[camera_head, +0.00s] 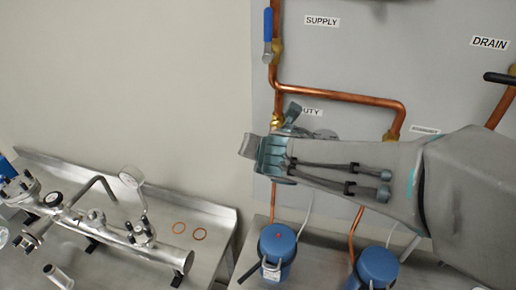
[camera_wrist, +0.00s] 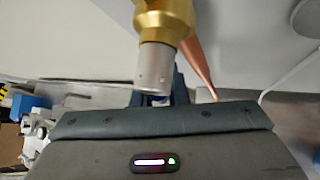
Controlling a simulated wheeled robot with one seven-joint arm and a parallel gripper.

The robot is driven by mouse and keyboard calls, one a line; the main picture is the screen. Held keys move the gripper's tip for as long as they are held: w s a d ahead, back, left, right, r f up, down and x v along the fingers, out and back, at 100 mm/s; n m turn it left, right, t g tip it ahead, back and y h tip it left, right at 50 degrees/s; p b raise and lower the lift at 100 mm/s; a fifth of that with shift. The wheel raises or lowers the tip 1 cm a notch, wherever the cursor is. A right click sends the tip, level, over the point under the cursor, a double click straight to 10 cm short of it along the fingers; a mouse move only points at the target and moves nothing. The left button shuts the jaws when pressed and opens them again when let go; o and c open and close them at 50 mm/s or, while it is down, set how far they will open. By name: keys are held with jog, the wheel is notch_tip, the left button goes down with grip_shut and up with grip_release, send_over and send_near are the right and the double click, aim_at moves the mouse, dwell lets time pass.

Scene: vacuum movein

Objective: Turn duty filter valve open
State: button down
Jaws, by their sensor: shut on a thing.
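The duty filter valve's brass body (camera_head: 277,120) shows on the copper pipe beside the partly covered "DUTY" label (camera_head: 312,111) in the head view. My gripper (camera_head: 271,140) is in front of it and hides its handle. In the wrist view the brass body (camera_wrist: 166,18) is at the top centre, with a metal cylinder (camera_wrist: 155,68) below it. The cylinder's lower end meets dark blue parts between my gripper's fingers (camera_wrist: 157,97). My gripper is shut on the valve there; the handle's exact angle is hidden.
A supply valve with a blue handle (camera_head: 268,25) is above. Copper pipe (camera_head: 340,96) runs right towards the standby branch. Two blue-topped filters (camera_head: 277,241) (camera_head: 378,266) stand below. A steel bench (camera_head: 205,215) with a pipe assembly (camera_head: 120,240) is at left.

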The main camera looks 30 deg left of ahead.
jog(key=c, duration=1.4)
grip_release()
jog(key=shift+c, duration=0.2)
jog(key=shift+s+d+r+p, duration=0.2)
jog(key=shift+s+r+p, duration=0.05)
jog(key=shift+r+p, duration=0.1)
jog(key=p+v, duration=0.5)
jog(key=v, duration=0.7)
jog(key=shift+s+d+r, duration=0.2)
jog(key=shift+s+d, duration=0.05)
jog(key=shift+d, duration=0.05)
